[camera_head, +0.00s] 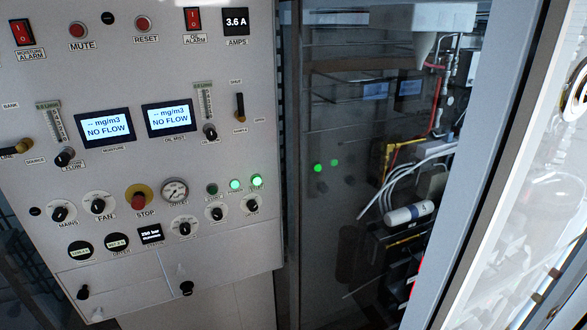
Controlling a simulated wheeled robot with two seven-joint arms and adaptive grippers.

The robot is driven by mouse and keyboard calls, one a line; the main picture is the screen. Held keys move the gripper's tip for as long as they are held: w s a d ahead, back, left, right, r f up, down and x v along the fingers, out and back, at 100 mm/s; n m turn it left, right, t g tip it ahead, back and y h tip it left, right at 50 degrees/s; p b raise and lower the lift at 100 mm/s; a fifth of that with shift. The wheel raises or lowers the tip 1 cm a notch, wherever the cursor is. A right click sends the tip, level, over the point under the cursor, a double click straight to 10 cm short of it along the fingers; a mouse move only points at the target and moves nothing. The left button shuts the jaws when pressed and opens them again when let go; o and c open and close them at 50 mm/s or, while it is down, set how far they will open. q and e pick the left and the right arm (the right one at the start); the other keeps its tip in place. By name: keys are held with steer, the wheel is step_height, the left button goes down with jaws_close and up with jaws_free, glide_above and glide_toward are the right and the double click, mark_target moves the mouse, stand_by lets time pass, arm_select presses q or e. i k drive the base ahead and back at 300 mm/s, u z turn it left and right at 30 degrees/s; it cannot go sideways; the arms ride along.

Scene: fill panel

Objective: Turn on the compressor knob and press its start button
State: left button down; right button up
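A white control panel (150,60) fills the left half of the view. On its lower part is a row of black rotary knobs: the MAINS knob (59,213), the FAN knob (98,206), and three further knobs, a left one (184,228), a middle one (217,213) and a right one (252,205). Labels by these three are too small to read, so I cannot tell which is the compressor knob. Above them are a dark green button (212,189) and two lit green ones, the middle (235,184) and the right (257,181); which is start is unreadable. Neither gripper is in view.
Two displays read NO FLOW, one at left (104,127). A glass-fronted cabinet (345,130) with hoses and a grey frame post (495,130) stand at right.

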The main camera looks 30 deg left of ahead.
mark_target(218, 213)
steer(key=u, duration=1.45)
